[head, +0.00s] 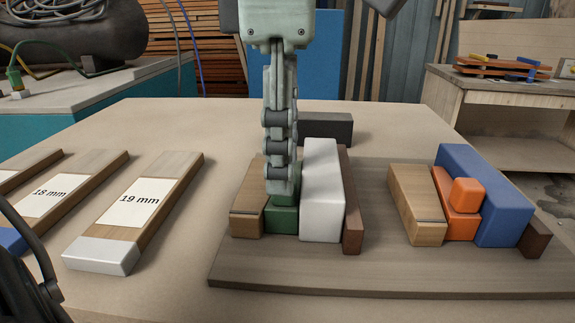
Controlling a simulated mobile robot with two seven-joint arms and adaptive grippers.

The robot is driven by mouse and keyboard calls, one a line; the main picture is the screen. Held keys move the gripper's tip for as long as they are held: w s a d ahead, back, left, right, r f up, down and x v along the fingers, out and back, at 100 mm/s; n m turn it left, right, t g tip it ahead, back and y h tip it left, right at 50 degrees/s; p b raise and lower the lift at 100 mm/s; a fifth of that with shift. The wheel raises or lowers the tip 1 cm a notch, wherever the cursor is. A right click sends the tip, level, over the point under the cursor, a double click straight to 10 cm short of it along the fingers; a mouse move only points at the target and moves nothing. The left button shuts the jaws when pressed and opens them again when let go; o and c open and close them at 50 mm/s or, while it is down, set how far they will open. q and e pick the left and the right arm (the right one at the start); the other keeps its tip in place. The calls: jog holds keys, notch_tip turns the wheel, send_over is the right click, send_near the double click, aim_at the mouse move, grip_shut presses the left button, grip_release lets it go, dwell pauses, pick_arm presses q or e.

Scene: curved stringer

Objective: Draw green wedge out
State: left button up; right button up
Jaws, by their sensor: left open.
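The green wedge (284,220) sits low in the left group on the board, between a wooden block (249,200) and a tall white block (321,190). My left gripper (281,188) points straight down over the wedge, its fingertips at the wedge's upper part. It is open; its fingers line up in this view, so one hides the other. The fingertips cover the wedge's top and back. I cannot tell whether they touch it.
A dark brown strip (350,200) flanks the white block, and a dark block (327,129) stands behind. The right group holds an orange wedge (457,217) and blue block (500,195). Labelled wooden bars (140,208) lie left. The board (385,268) is bare between groups and in front.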

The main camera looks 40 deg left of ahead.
pick_arm(q)
jog(key=shift+f, duration=1.05)
jog(key=shift+w, duration=0.1)
jog(key=shift+c, duration=0.5)
grip_shut()
